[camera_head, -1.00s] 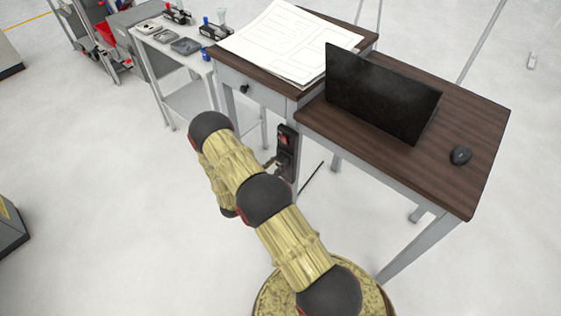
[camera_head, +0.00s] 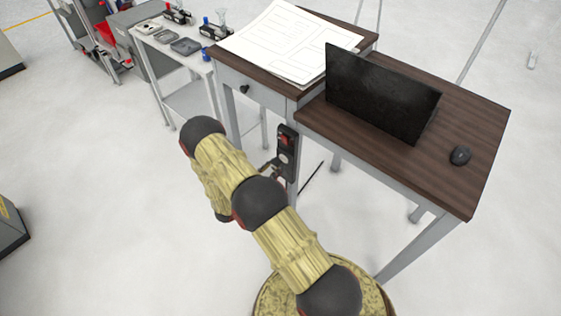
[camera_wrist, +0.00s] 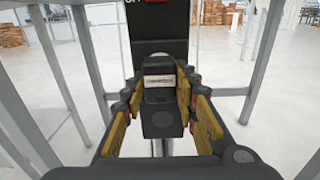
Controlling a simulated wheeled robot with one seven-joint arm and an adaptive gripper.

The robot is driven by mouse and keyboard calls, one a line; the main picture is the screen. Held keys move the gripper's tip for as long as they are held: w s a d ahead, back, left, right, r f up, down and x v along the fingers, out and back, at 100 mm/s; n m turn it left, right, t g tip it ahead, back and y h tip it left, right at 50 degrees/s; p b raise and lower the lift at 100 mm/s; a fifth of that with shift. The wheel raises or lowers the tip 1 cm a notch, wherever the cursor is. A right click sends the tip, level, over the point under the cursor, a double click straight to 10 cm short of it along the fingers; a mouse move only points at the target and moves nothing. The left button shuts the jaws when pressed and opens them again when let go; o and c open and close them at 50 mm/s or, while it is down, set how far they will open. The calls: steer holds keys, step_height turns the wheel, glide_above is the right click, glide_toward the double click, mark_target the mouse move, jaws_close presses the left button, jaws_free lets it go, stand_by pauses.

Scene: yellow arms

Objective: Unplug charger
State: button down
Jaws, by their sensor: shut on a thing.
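The charger (camera_wrist: 160,97) is a dark block with a pale label. In the wrist view it sits between the yellow-padded fingers of my gripper (camera_wrist: 159,84), which is shut on it. A tall black outlet box (camera_head: 288,142) with a red switch is fixed by the desk leg; its lower part also shows behind the charger in the wrist view (camera_wrist: 158,30). In the head view a pale round socket face shows on the box, and my gripper (camera_head: 271,170) is just left of it. The charger is mostly hidden there. I cannot tell whether its prongs are clear of the socket.
The dark wood desk (camera_head: 470,190) carries a black monitor (camera_head: 380,92) and a mouse (camera_head: 460,155). Paper sheets (camera_head: 290,42) lie on the adjoining higher table. Grey legs stand close on both sides of my gripper. The floor to the left is open.

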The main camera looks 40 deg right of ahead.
steer(key=shift+s+a, duration=0.15)
steer(key=shift+a, duration=1.5)
steer(key=c, duration=1.3)
jaws_free()
steer(key=a, duration=1.2)
steer(key=shift+s, duration=0.45)
